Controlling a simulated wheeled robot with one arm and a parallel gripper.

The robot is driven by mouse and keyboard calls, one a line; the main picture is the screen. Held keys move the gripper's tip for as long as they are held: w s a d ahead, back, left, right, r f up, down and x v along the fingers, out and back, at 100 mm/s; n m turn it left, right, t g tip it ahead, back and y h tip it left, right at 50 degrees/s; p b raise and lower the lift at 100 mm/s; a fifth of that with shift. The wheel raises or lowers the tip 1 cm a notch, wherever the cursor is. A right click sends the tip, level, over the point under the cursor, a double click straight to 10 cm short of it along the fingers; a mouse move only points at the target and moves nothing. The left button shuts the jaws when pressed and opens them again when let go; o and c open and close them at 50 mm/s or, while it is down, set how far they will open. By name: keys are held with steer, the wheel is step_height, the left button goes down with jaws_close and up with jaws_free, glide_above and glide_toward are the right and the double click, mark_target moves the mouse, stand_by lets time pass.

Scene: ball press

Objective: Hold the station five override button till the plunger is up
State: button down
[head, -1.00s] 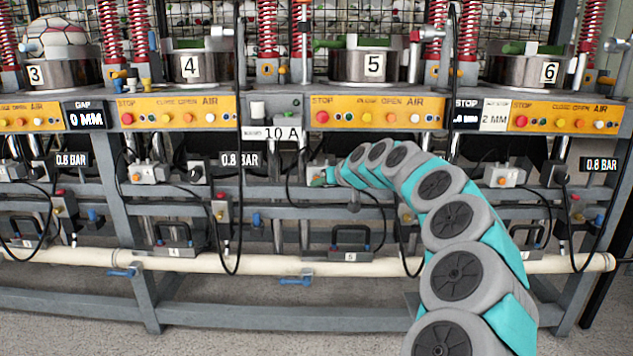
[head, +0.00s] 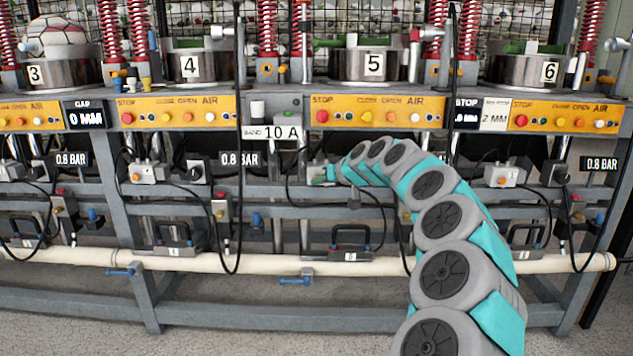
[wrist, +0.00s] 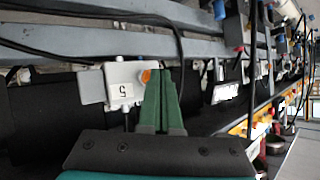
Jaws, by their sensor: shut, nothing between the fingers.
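The station five override box (wrist: 122,92) is light grey and marked 5 in the wrist view, with an orange button (wrist: 146,76) on its face. In the head view the box (head: 317,170) sits on the rail below station five. My gripper (wrist: 161,72) is shut and empty, its green fingertips right beside the button; I cannot tell whether they press it. In the head view my gripper (head: 331,174) is small, its tip at the box. The station five pot (head: 362,66) has a green piece on top. I cannot make out the plunger's height.
The station five panel (head: 378,110) and a grey rail lie above the box. Black cables hang around it. A similar box (head: 145,174) sits under station four. A cream pipe (head: 200,262) runs along the frame below.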

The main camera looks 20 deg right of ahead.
steer(key=shift+w+f, duration=0.1)
steer(key=shift+w, duration=0.35)
stand_by(0.7)
steer(key=shift+s, duration=0.15)
steer(key=shift+s+a+b, duration=0.15)
steer(key=shift+s+b, duration=0.3)
steer(key=shift+s, duration=0.3)
steer(key=shift+s+a+b, duration=0.25)
steer(key=shift+s+b, duration=0.1)
steer(key=shift+s, duration=0.45)
steer(key=shift+s+a+b, duration=0.3)
steer(key=shift+s+b, duration=0.05)
steer(key=shift+s, duration=0.45)
steer(key=shift+s+a+b, duration=0.25)
steer(key=shift+s+b, duration=0.1)
steer(key=shift+s, duration=0.45)
